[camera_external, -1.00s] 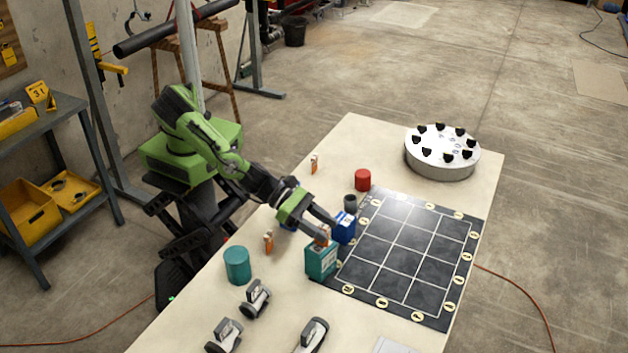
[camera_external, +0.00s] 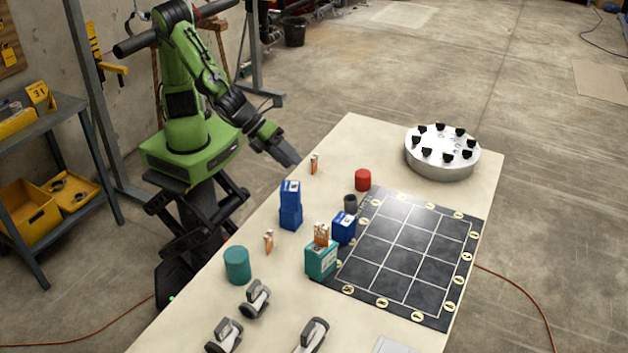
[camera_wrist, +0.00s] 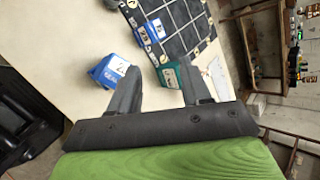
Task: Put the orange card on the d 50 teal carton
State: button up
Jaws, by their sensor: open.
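The teal carton (camera_external: 321,262) stands on the table at the near left corner of the black grid mat. An orange card (camera_external: 321,235) sits on top of it, apart from my gripper. Two more orange-and-white cards stand on the table, one (camera_external: 268,240) left of the carton and one (camera_external: 314,163) near the far end. My gripper (camera_external: 294,160) is raised near the far left edge of the table, with nothing visible in it. In the wrist view its two fingers (camera_wrist: 160,88) are spread apart, and the teal carton (camera_wrist: 171,79) shows partly behind the right finger.
Stacked blue cartons (camera_external: 290,205) stand left of the mat, and a blue carton (camera_external: 343,228) is at its left edge. A teal cylinder (camera_external: 237,265), red cylinder (camera_external: 363,180) and dark cylinder (camera_external: 350,203) stand nearby. The gridded mat (camera_external: 400,262) is clear inside.

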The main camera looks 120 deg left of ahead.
jog(key=s+a+r+n+g, duration=0.1)
jog(key=s+a+r+n, duration=0.1)
jog(key=s+n, duration=0.5)
jog(key=s+a+r+n+g+h, duration=0.1)
jog(key=s+r+n, duration=0.4)
jog(key=s, duration=0.5)
jog(key=s+a+r+n+g+h, duration=0.1)
jog(key=s+a+r+n, duration=0.2)
jog(key=s+n, duration=0.6)
jog(key=shift+r, duration=0.5)
